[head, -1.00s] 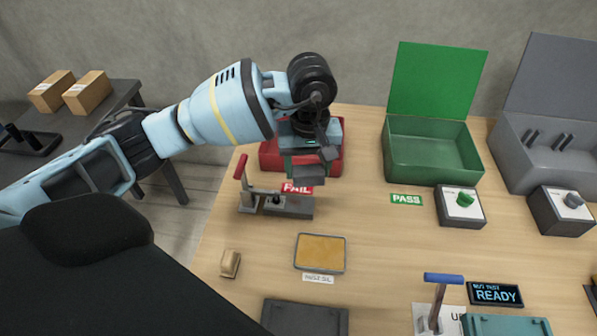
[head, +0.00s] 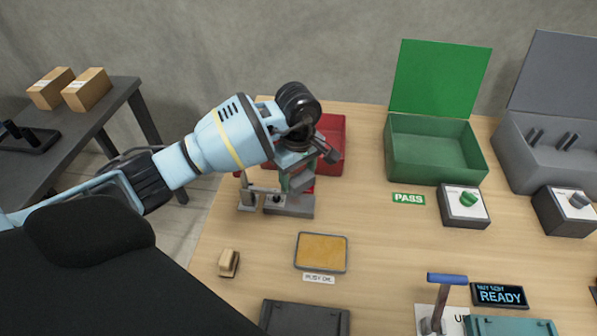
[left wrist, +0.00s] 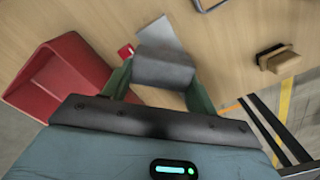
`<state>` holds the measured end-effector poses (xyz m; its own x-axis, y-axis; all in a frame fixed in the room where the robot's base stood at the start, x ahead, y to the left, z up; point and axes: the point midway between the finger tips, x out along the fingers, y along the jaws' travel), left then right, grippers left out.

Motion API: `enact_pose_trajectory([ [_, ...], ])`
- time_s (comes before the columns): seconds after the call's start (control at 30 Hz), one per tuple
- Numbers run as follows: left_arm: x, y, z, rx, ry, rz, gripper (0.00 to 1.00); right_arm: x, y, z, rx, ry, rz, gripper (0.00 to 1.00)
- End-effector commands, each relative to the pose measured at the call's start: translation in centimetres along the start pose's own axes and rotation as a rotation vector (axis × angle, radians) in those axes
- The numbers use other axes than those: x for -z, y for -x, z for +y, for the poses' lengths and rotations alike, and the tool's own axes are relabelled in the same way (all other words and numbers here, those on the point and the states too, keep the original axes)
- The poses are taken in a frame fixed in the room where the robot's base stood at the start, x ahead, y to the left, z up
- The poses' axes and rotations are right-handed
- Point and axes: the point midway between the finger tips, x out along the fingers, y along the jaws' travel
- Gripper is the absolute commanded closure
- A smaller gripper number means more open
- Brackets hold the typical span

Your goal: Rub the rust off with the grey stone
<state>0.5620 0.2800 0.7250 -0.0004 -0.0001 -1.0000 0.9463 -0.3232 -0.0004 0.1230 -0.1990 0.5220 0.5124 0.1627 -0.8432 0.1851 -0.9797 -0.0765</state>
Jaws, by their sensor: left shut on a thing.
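My left gripper (head: 299,181) is shut on a plain grey block, which looks like the grey stone; it shows between the green fingers in the left wrist view (left wrist: 165,72). I hold it just above or at the low grey clamp fixture (head: 292,207) with a red lever; whether it touches cannot be told. A lighter grey surface (left wrist: 162,33) shows beyond the block, and I cannot tell if it belongs to the block or the fixture. No rust can be made out with certainty. A shallow tray with a brown surface (head: 321,252) lies in front. My right gripper is not in view.
A red bin (head: 333,140) stands behind my gripper. An open green box (head: 435,165) and an open grey box (head: 520,165) stand to the right, with knob boxes before them. A wooden brush (head: 228,263) lies front left.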

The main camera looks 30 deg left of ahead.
Motion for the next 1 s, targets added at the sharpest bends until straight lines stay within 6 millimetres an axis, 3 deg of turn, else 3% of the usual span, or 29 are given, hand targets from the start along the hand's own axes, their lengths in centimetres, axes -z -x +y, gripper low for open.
enact_pose_trajectory([
  [0.17,-0.1,-2.1,0.0,0.002,-0.001,-0.002,0.6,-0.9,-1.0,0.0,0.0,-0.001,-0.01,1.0],
  [0.4,-0.1,-4.1,0.0,0.002,-0.002,-0.001,0.6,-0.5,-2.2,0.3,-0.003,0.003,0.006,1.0],
  [1.0,0.0,-4.3,0.0,-0.001,-0.002,0.0,0.6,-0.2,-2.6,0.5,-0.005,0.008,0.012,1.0],
])
